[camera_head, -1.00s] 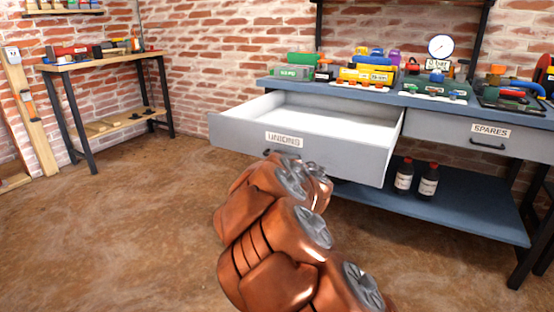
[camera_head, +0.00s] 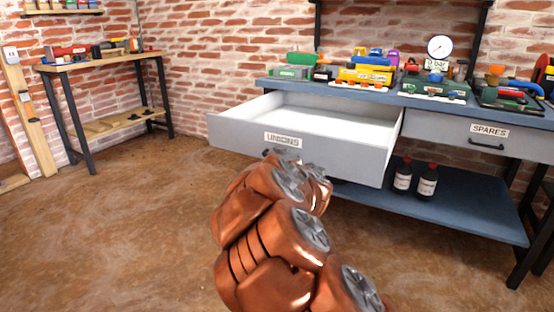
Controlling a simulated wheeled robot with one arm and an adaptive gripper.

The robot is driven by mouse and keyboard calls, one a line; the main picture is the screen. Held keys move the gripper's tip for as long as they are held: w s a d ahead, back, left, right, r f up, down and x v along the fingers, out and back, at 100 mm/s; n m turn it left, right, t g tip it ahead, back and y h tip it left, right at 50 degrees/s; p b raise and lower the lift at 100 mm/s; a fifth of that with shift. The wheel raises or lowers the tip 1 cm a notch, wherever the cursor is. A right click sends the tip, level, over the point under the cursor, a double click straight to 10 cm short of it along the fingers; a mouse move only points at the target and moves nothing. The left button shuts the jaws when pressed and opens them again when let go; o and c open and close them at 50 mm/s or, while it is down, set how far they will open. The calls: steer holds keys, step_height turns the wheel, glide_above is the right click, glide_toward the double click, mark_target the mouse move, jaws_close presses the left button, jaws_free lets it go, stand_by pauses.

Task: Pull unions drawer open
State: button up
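The grey drawer labelled UNIONS (camera_head: 348,158) stands far out from the blue-topped workbench (camera_head: 440,108), and its white inside looks empty. A small dark part of its handle (camera_head: 267,152) shows below the label, and the rest is hidden behind my copper-coloured arm. My arm reaches up from the bottom of the view to the drawer front. The fingers of my gripper are hidden behind the arm's end at the handle, so their state does not show.
The closed SPARES drawer (camera_head: 470,136) is to the right. Two bottles stand on the lower shelf (camera_head: 460,215). Cases and a gauge (camera_head: 440,47) are on the bench top. A wooden side table (camera_head: 100,62) is at the left. The brown floor between is clear.

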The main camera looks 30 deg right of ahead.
steer(key=v, duration=0.7)
stand_by(0.5)
steer(key=s+d+r+m+g+h+p, duration=0.2)
steer(key=s+r+m+g+h+p, duration=0.3)
steer(key=s+r+m+p, duration=0.9)
steer(key=s+a+r+g+y+p, duration=0.2)
steer(key=s+a+r+g+p, duration=0.2)
steer(key=s+a+p, duration=0.3)
steer(key=s+a+r+g+y+p, duration=0.3)
steer(key=s+a+r+p, duration=0.4)
steer(key=s+p, duration=0.5)
steer(key=s+a+r+g+y+p, duration=0.3)
steer(key=s+a+r+g+p, duration=0.2)
steer(key=s+a+p, duration=0.3)
steer(key=shift+s+a+r+g+p, duration=0.15)
steer(key=shift+s+r+g+p, duration=0.25)
steer(key=shift+s+p, duration=0.5)
steer(key=shift+w, duration=0.1)
